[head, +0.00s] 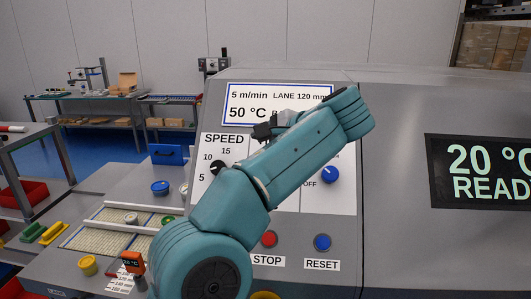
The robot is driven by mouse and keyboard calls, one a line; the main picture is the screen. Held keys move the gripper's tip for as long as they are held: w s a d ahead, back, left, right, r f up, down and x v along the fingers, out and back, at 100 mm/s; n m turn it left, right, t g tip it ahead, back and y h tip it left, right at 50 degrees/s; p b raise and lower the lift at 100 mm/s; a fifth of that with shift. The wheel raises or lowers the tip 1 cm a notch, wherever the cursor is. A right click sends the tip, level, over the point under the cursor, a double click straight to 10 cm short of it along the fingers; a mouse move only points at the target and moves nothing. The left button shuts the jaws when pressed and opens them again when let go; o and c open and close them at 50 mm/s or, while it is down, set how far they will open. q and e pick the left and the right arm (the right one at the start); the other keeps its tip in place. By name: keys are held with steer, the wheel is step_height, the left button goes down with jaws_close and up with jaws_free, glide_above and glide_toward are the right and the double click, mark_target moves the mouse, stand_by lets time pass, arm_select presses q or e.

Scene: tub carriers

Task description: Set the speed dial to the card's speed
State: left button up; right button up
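The speed dial is a black knob (217,167) on the white SPEED panel (222,140), with marks 5, 10 and 15 showing around its left and upper side. Its right side is hidden by my arm, and its pointer is too small to read. The white card (262,93) above reads "5 m/min LANE 120 mm" and "50 °C". My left gripper (264,131), a dark shape mostly behind the teal arm, is in front of the panel, up and right of the knob and apart from it. Its fingers are not clear enough to judge. My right gripper is not in view.
A blue knob (330,174) with an OFF mark, a red STOP button (269,239) and a blue RESET button (322,242) are close by. A display (480,172) reads "20 °C" and "READ", cut off. Lane trays (100,238) and a yellow knob (88,265) stand at left.

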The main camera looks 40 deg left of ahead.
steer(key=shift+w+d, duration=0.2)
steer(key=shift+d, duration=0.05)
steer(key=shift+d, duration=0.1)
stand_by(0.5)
